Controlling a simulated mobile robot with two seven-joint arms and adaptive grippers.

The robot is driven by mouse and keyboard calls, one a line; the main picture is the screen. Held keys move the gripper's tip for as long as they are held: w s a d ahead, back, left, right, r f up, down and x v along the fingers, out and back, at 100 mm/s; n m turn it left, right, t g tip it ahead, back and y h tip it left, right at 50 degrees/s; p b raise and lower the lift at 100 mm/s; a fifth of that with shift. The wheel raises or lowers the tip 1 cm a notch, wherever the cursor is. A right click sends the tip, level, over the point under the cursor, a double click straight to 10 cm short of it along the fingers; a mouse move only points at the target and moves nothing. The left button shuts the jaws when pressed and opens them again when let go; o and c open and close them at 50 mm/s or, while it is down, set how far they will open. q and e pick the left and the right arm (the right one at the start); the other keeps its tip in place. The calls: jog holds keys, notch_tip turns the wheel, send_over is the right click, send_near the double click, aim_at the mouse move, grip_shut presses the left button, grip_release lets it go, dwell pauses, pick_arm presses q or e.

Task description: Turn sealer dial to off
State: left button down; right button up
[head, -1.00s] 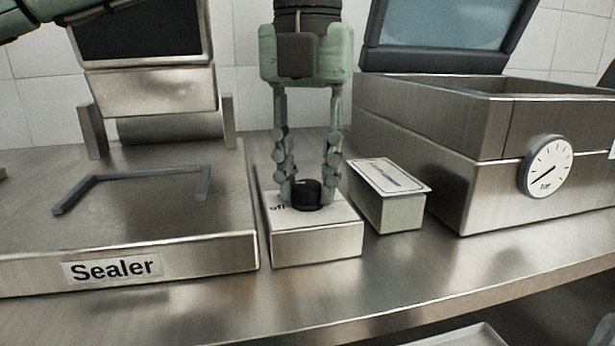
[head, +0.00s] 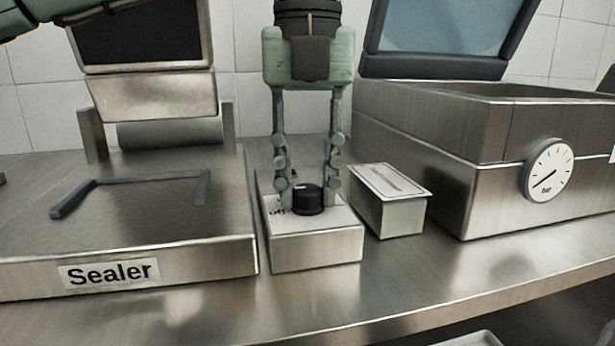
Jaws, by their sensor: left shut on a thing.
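The sealer dial (head: 308,200) is a round black knob on top of a small metal box (head: 316,250) in the middle of the head view. A white plate on the box carries printed marks, partly hidden beside the knob. My left gripper (head: 307,198) points straight down over the box and is shut on the dial, one finger on each side. The sealer (head: 150,245), a metal machine labelled "Sealer", stands just left of the box. My right gripper is not in the picture.
A small box with a white top (head: 389,200) stands close to the right of the dial box. A larger metal machine with a round gauge (head: 548,170) stands further right. The counter front (head: 400,290) is clear.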

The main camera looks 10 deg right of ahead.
aim_at(307, 188)
pick_arm(q)
jog(key=c, duration=1.2)
grip_release()
notch_tip(307, 188, up, 12)
jog(key=shift+r, duration=0.1)
